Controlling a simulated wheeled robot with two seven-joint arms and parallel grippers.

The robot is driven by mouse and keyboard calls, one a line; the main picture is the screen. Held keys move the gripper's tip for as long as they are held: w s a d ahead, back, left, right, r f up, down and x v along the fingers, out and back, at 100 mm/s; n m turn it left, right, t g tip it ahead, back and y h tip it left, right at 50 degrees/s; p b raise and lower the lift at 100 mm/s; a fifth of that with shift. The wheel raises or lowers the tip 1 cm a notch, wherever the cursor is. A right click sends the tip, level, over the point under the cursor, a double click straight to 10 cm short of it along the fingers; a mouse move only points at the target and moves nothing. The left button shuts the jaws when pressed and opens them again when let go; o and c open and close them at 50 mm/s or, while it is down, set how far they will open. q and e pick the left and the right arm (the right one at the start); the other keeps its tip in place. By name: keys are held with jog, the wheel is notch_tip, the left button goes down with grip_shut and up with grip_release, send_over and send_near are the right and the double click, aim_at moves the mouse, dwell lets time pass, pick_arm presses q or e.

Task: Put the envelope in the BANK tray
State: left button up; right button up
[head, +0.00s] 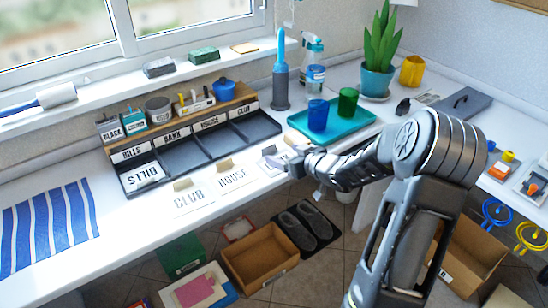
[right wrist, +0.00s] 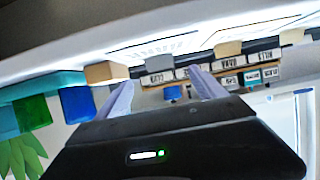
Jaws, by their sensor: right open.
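A tan tab (right wrist: 107,72) shows just beyond the left finger. The BANK tray (head: 186,154) is the second compartment from the left in the dark rack and looks empty. My left gripper is out of view.
The CLUB envelope (head: 189,198) and HOUSE envelope (head: 232,177) lie in front of the rack. The BILLS tray holds a BILLS envelope (head: 144,175). A teal tray (head: 352,128) with a blue cup (head: 318,115) and a green cup (head: 348,103) stands behind my right gripper.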

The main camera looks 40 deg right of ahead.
aim_at(269, 148)
jog(key=shift+w, duration=0.1)
jog(key=shift+x, duration=1.3)
jog(key=x, duration=0.5)
jog(key=shift+w+f+b, duration=0.1)
jog(key=shift+b, duration=0.3)
jog(key=c, duration=1.4)
